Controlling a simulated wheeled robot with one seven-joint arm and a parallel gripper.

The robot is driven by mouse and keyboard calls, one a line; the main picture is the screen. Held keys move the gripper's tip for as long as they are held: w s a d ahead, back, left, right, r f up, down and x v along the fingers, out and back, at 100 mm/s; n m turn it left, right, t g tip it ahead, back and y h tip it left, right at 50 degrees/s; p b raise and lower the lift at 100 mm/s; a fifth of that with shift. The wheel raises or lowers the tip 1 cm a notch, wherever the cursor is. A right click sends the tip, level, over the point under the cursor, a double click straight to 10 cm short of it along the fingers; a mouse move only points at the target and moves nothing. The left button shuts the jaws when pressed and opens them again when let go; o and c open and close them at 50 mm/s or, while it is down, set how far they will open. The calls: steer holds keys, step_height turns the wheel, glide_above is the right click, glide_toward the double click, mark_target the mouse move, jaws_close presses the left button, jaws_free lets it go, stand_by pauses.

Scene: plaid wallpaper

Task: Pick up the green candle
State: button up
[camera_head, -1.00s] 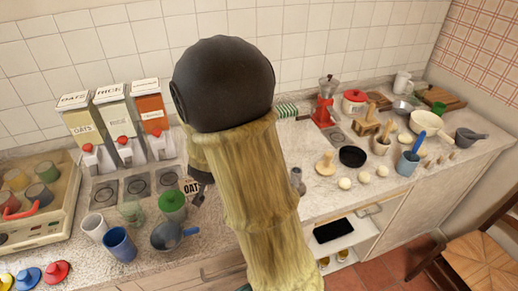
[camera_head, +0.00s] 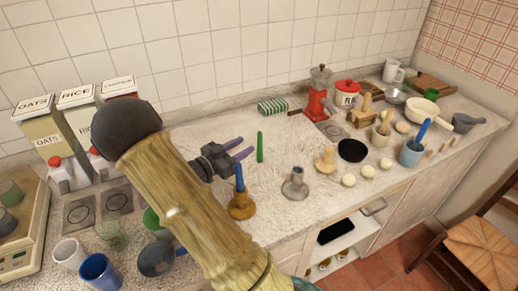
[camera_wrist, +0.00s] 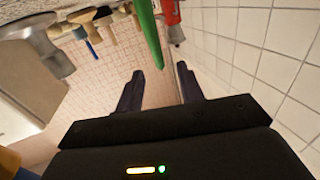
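The green candle (camera_head: 260,146) is a thin green stick standing upright on the stone counter. It also shows in the wrist view (camera_wrist: 148,30), ahead of the fingers at the top. My gripper (camera_head: 243,148) is open and empty, with its two dark fingers pointing at the candle from the left. In the wrist view the fingers (camera_wrist: 160,72) are apart, and the candle lies beyond their tips, roughly in line with the gap. I see no contact with it.
A blue candle (camera_head: 239,178) in a brown holder (camera_head: 242,207) stands close below my gripper. A metal candle holder (camera_head: 294,186) and a wooden one (camera_head: 326,160) are to the right. A green striped item (camera_head: 272,106) and a red coffee maker (camera_head: 318,95) stand behind.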

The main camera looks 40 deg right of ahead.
mark_target(261, 138)
steer(key=shift+w+d+f, duration=0.1)
steer(key=shift+w+d, duration=0.1)
steer(key=shift+d, duration=0.95)
steer(key=d, duration=0.3)
steer(key=d+p, duration=0.1)
steer(key=d, duration=0.1)
steer(key=shift+s+d, duration=0.15)
steer(key=shift+s, duration=0.1)
jaws_close()
